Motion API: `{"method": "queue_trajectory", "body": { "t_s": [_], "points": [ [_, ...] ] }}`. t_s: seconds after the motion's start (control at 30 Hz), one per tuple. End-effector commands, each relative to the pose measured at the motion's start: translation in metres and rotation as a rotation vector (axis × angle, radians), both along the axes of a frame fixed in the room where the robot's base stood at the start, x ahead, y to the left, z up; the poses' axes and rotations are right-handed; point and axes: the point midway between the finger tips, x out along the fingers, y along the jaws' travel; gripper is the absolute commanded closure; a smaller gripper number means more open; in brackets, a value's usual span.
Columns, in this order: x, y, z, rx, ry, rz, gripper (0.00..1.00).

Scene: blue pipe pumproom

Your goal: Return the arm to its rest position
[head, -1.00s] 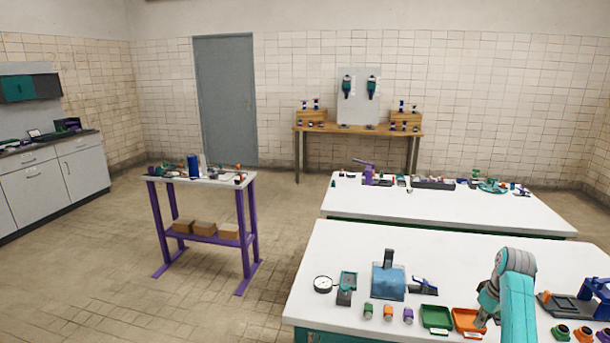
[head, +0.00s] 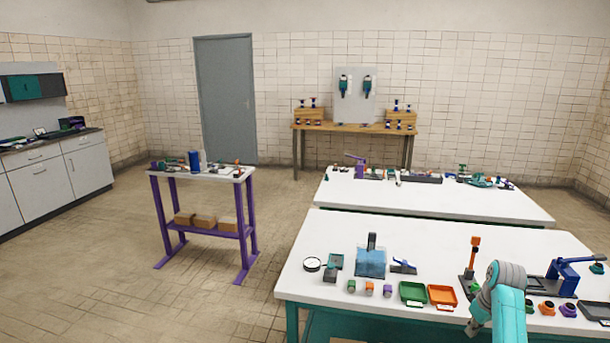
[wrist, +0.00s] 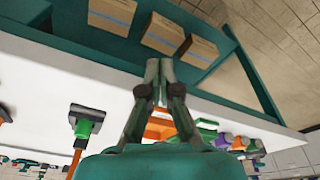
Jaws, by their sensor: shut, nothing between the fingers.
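My teal and grey arm (head: 505,300) reaches up at the lower right of the head view, in front of the near bench. My gripper (wrist: 160,68) shows in the wrist view with its two grey fingers together and nothing between them. It lies in front of the bench edge in that picture, with the teal bench frame behind the fingertips. In the head view the gripper is mostly hidden by the arm, near the bench's front edge. I cannot tell its exact gap to the edge.
The near white bench (head: 330,285) carries a green tray (head: 413,293), an orange tray (head: 442,296), a blue block device (head: 371,262) and a blue press (head: 568,272). Cardboard boxes (wrist: 163,34) sit low under it. Open floor (head: 150,310) lies left.

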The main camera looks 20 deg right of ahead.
Motion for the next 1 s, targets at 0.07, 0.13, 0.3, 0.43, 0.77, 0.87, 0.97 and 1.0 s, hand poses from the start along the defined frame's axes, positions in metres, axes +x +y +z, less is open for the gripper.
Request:
{"method": "queue_trajectory", "body": {
  "t_s": [0.07, 0.13, 0.3, 0.43, 0.77, 0.87, 0.97, 1.0],
  "points": [
    [0.001, 0.009, -0.012, -0.005, -0.008, 0.000, 1.00],
    [0.002, 0.017, -0.022, -0.012, -0.016, -0.001, 1.00],
    [0.003, 0.041, -0.053, -0.035, -0.047, -0.006, 1.00],
    [0.000, 0.069, -0.085, -0.057, -0.082, -0.010, 1.00],
    [-0.029, 0.170, -0.168, -0.126, -0.222, -0.024, 1.00],
    [-0.044, 0.200, -0.186, -0.142, -0.269, -0.026, 1.00],
    [-0.062, 0.229, -0.198, -0.157, -0.316, -0.029, 1.00],
    [-0.070, 0.241, -0.203, -0.162, -0.335, -0.029, 1.00]
  ]
}}
